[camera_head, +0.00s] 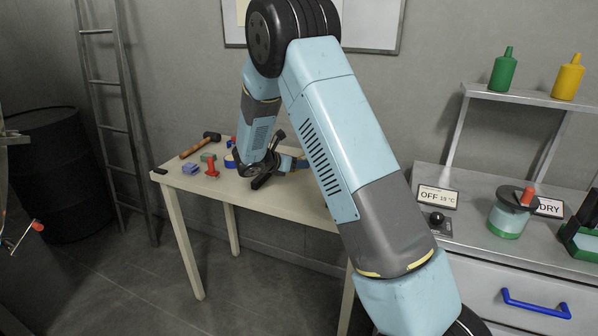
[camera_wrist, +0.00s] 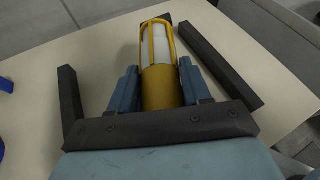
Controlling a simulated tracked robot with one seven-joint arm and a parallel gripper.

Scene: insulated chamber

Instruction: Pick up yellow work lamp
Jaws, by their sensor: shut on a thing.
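The yellow work lamp (camera_wrist: 158,88) shows in the wrist view, with a yellow cage around a white tube and a solid yellow handle. Its handle sits between the blue fingers of my gripper (camera_wrist: 158,78), which is shut on it. The lamp's cage end points away from my wrist, over the table top. I cannot tell whether the lamp touches the table. In the head view my gripper (camera_head: 280,165) is low over the wooden table (camera_head: 290,201), partly hidden by my arm, and I cannot make out the lamp there.
On the table's left are a hammer (camera_head: 198,147), a purple block (camera_head: 190,169), a red-handled item (camera_head: 211,167) and small things. A ladder (camera_head: 105,85) and black barrel (camera_head: 62,170) stand left. A grey bench (camera_head: 470,232) with signs and a reel (camera_head: 508,215) stands right.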

